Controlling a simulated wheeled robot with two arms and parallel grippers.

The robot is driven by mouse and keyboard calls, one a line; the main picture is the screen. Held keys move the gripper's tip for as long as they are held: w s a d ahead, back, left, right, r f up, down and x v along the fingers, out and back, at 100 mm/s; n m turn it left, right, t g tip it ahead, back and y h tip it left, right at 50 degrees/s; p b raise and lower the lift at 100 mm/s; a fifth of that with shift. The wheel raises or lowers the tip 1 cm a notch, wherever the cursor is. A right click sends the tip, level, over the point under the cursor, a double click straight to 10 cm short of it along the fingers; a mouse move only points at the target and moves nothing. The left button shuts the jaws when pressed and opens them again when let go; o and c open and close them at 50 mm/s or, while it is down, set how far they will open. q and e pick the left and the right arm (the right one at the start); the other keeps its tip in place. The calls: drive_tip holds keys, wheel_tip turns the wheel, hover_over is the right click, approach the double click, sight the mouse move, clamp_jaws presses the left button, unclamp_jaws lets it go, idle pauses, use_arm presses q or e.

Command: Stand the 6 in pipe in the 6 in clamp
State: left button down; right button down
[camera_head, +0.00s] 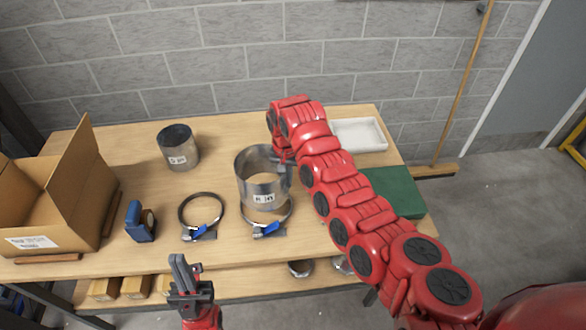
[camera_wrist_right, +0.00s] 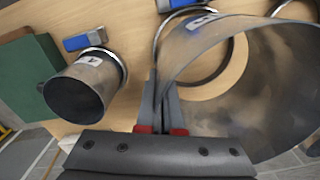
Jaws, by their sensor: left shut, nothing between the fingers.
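The largest metal pipe (camera_head: 258,182), which I take as the 6 in pipe, has a label too blurred to read surely. My right gripper (camera_head: 284,163) is shut on its wall at the right side; the wrist view shows the fingers (camera_wrist_right: 163,105) pinching the pipe wall (camera_wrist_right: 205,62). The pipe is roughly upright, just above an open ring clamp (camera_head: 268,228) with a blue handle. The ring shows partly below the pipe's lower rim; the rest is hidden. My left gripper (camera_head: 188,275) is shut and empty, in front of the table.
A second ring clamp (camera_head: 201,212) lies to the left. A smaller pipe (camera_head: 178,148) stands behind it. A small pipe (camera_wrist_right: 80,88) stands by another blue-handled clamp. Also here are a blue tool (camera_head: 138,221), cardboard box (camera_head: 60,205), white tray (camera_head: 374,137) and green box (camera_head: 398,192).

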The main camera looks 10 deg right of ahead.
sight(287, 189)
drive_tip(key=shift+f, duration=1.15)
drive_tip(key=shift+f+b, duration=0.6)
drive_tip(key=shift+f, duration=0.7)
drive_tip(key=shift+w+f+b, duration=0.1)
drive_tip(key=shift+f+b, duration=0.95)
drive_tip(key=shift+f, duration=0.55)
drive_tip(key=c, duration=1)
unclamp_jaws()
drive_tip(key=shift+r, duration=0.1)
